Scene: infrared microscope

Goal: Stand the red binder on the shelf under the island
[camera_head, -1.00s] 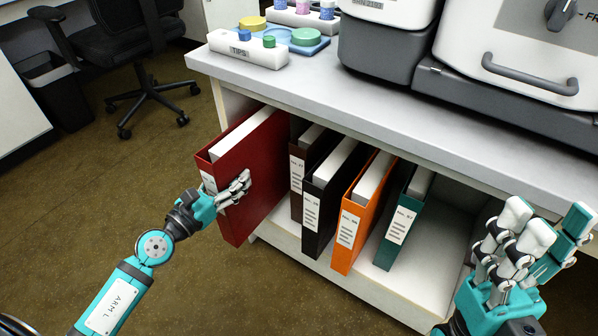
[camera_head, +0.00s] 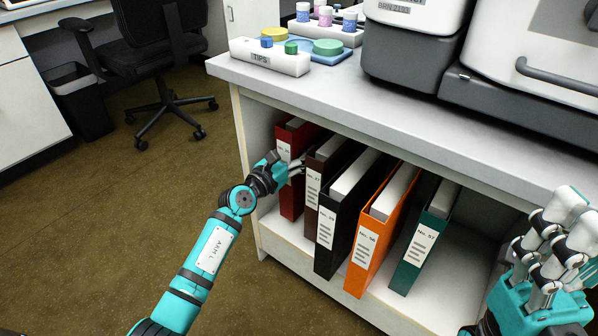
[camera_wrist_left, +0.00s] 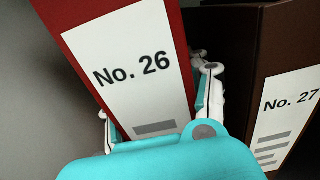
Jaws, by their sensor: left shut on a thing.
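The red binder (camera_head: 291,200) stands upright on the shelf (camera_head: 275,226) under the island, at the left end of the row, beside the brown binder (camera_head: 318,176). In the left wrist view the red binder (camera_wrist_left: 172,28) shows its label "No. 26" and leans slightly in the picture. My left gripper (camera_head: 290,170) is shut on the red binder's spine edge, its fingers on either side of it in the wrist view (camera_wrist_left: 158,118). The binder's rear part is hidden inside the shelf. My right gripper (camera_head: 555,240) is at the right, with its fingers apart and nothing seen between them.
Black (camera_head: 326,250), orange (camera_head: 363,265) and teal (camera_head: 408,270) binders stand right of the brown one. The island top (camera_head: 400,130) overhangs the shelf. It carries a tips box (camera_head: 270,58) and instruments. Free shelf room shows right of the teal binder.

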